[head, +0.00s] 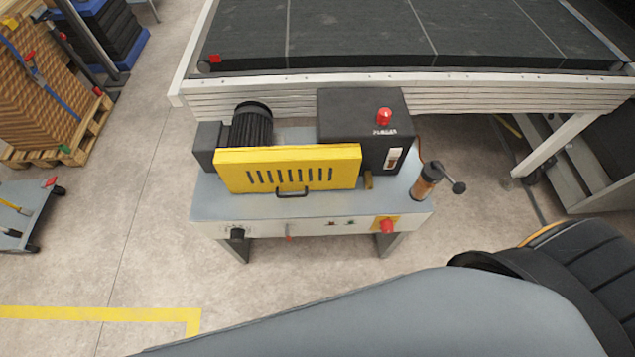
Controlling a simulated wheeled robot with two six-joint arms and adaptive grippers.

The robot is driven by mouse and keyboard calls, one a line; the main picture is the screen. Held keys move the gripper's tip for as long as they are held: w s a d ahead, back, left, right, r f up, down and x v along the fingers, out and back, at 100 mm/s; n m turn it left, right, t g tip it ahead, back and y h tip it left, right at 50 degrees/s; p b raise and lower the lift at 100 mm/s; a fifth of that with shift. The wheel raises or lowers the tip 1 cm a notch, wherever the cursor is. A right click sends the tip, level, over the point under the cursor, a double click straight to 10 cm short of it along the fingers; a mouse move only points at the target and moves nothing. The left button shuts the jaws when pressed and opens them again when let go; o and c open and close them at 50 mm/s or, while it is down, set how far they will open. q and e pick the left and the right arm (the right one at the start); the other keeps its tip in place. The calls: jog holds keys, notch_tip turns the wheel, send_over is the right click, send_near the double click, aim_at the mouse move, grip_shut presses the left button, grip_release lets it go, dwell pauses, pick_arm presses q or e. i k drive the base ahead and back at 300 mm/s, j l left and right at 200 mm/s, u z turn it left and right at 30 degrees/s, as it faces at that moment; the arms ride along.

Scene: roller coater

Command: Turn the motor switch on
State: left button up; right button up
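A roller coater unit stands on a grey bench (320,208) in the middle of the head view. A black finned motor (251,125) sits behind its yellow slotted guard (290,168). The black box (350,105) to the right has a red button (384,117) and a pale switch (393,159). The bench's front panel has a black rotary knob (237,234), a small red lever (289,238) and a red mushroom button (387,227) on a yellow plate. I cannot read which control is the motor switch. Neither of my grippers shows.
A long dark-topped table (360,35) lies behind. A loaded pallet (62,150) and a low cart (22,215) are at left. My grey arm covers the lower right. Floor in front left is clear.

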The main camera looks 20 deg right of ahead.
aim_at(386, 225)
jog(key=z, duration=1.45)
jog(key=k+l, duration=0.05)
jog(key=l, duration=0.05)
